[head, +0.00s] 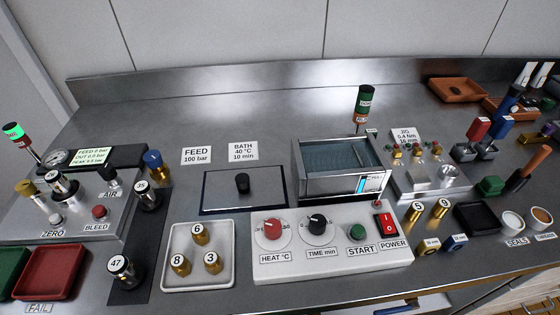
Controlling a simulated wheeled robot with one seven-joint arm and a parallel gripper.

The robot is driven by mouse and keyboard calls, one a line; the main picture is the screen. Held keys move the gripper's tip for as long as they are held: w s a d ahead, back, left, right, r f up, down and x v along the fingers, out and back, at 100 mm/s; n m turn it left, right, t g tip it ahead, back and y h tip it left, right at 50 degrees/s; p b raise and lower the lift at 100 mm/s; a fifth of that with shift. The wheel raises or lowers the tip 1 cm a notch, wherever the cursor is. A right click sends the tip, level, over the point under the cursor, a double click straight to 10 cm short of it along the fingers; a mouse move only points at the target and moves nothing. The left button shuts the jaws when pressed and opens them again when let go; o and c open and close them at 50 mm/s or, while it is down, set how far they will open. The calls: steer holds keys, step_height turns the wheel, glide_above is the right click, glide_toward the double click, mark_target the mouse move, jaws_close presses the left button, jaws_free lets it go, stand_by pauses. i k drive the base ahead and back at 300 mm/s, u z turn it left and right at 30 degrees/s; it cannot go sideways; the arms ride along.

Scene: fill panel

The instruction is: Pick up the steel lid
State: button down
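The steel lid (275,187) is a flat rectangular plate with a black knob (242,184) standing near its middle. It lies flat on the steel bench, left of the open bath, and dark edging shows around it. The bath (343,187) is a steel box with an open top and bluish liquid or mesh inside; I cannot tell which. Nothing covers the lid. My gripper is not in view.
A white control panel (300,265) with dials stands in front of the bath. A white tray (228,275) with numbered brass cylinders is in front of the lid. FEED (197,156) and BATH (243,151) cards stand behind it. The bench behind these cards is clear.

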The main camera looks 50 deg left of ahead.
mark_target(260, 187)
steer(key=u, duration=2.1)
steer(key=k, duration=0.5)
steer(key=z, duration=0.65)
steer(key=i, duration=0.25)
steer(key=u, duration=0.35)
